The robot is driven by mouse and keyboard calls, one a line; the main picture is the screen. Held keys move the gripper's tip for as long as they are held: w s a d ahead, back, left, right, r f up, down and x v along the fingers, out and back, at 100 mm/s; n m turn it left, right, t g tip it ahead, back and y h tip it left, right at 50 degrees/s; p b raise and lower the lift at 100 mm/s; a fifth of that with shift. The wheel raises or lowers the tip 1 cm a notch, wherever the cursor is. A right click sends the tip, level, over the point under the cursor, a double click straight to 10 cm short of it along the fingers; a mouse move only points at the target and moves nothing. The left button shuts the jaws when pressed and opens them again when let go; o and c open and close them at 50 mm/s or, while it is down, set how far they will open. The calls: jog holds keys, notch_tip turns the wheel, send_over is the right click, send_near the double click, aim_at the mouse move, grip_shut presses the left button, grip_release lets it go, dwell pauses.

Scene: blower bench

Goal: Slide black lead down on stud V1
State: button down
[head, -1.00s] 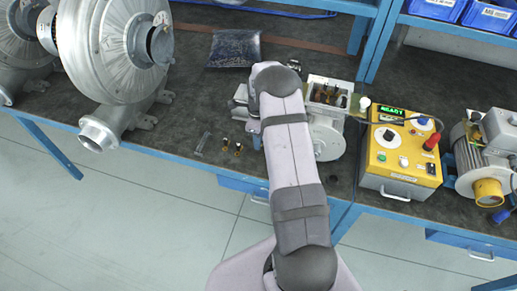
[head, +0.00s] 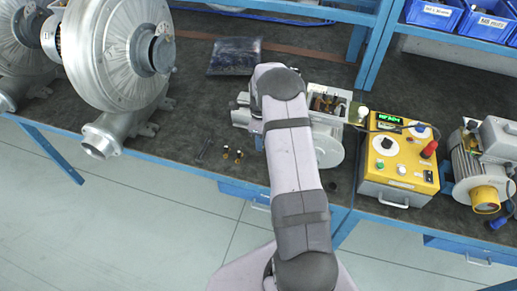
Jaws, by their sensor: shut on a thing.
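The motor's open terminal box (head: 328,103) is just right of my arm in the head view. It has a dark inside with small brownish parts, too small to tell apart. I cannot pick out stud V1 or the black lead. The motor's round grey end (head: 327,148) shows below the box, and other grey metal parts (head: 241,113) show left of my arm. My arm crosses the middle of the view and covers part of the motor. My gripper is hidden behind the arm, so its jaws and anything in them do not show.
A yellow test box (head: 397,165) with a lit green display stands right of the motor. Another motor (head: 470,165) is at far right. A large blower (head: 115,55) fills the left. Small dark-and-brass parts (head: 232,153) lie near the front edge. A dark packet (head: 236,56) lies behind.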

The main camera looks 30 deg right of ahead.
jog(key=s+d+r+n+p, duration=0.25)
jog(key=d+r+p, duration=0.2)
jog(key=r, duration=0.55)
jog(key=s+d+r+n+p, duration=0.1)
jog(key=d+r+n+p, duration=0.4)
jog(key=r, duration=0.6)
jog(key=s+d+r+m+p, duration=0.1)
jog(key=s+d+r+m, duration=0.1)
jog(key=d+m, duration=0.2)
jog(key=s+d+r+m+p, duration=0.1)
jog(key=d+m, duration=0.3)
jog(key=d, duration=0.4)
jog(key=shift+s+r+p, duration=0.3)
jog(key=shift+s+r, duration=0.1)
jog(key=shift+f, duration=0.15)
jog(key=shift+f+b, duration=0.7)
jog(key=shift+f, duration=0.8)
jog(key=shift+f, duration=0.1)
jog(key=shift+f+b, duration=0.55)
jog(key=shift+f, duration=0.45)
jog(key=shift+f+b, duration=0.75)
jog(key=shift+f, duration=0.75)
